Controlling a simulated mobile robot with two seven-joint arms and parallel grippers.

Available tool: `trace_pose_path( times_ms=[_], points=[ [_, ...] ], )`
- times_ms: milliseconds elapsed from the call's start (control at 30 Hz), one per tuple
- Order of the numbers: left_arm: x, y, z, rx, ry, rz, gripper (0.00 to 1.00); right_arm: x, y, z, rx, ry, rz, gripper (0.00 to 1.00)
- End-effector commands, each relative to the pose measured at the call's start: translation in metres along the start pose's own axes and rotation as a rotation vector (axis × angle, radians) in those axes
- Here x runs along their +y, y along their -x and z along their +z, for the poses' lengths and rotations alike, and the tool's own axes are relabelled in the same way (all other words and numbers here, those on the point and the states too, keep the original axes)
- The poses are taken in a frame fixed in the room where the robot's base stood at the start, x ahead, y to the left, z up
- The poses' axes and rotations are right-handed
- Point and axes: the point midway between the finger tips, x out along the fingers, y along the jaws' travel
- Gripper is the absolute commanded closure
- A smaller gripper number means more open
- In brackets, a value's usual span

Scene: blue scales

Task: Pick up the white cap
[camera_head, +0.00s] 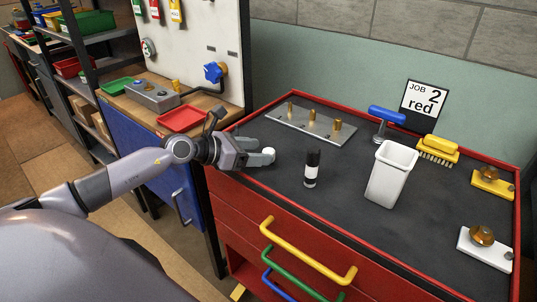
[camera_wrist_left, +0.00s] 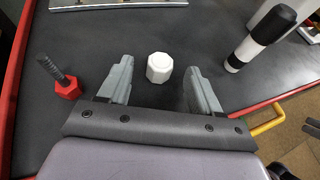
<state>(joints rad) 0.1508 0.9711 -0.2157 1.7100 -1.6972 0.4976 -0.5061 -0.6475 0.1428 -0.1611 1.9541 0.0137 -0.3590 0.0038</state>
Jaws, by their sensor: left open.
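The white cap (camera_head: 269,152) is on the dark mat of the red workbench, near its left end. In the left wrist view the cap (camera_wrist_left: 159,68) is a small white faceted piece. My left gripper (camera_head: 262,157) is open, low over the mat. In the left wrist view the gripper's two fingers (camera_wrist_left: 159,74) show on either side of the cap, with a gap on each side; I see no contact. In the head view the fingers partly hide the cap. My right gripper is not in view.
A black-and-white cylinder (camera_head: 311,169) stands right of the cap, with a white bin (camera_head: 391,173) beyond. A red nut with a bolt (camera_wrist_left: 66,87) lies left of the fingers in the left wrist view. A metal plate with brass pegs (camera_head: 300,125) lies behind.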

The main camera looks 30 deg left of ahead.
Motion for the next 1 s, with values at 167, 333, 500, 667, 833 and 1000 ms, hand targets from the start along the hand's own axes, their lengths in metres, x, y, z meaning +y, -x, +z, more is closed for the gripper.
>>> trace_pose_path(
  times_ms=[167,333,500,667,833,1000],
  points=[
    [-0.001,-0.023,0.003,-0.003,0.004,-0.002,0.36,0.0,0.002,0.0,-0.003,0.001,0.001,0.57],
    [0.0,-0.038,0.001,-0.002,0.001,0.0,0.36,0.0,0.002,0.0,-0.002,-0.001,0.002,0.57],
    [-0.001,-0.042,0.001,0.0,0.0,-0.001,0.36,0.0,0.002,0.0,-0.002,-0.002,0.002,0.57],
    [-0.001,-0.041,0.001,0.0,0.0,-0.001,0.43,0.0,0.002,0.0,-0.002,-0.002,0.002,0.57],
    [-0.001,-0.041,0.001,0.001,0.0,-0.001,0.91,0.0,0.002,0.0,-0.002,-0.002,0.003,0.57],
    [0.0,-0.041,0.001,0.0,0.0,-0.001,0.96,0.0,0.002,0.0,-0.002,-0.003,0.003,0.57]
  ],
)
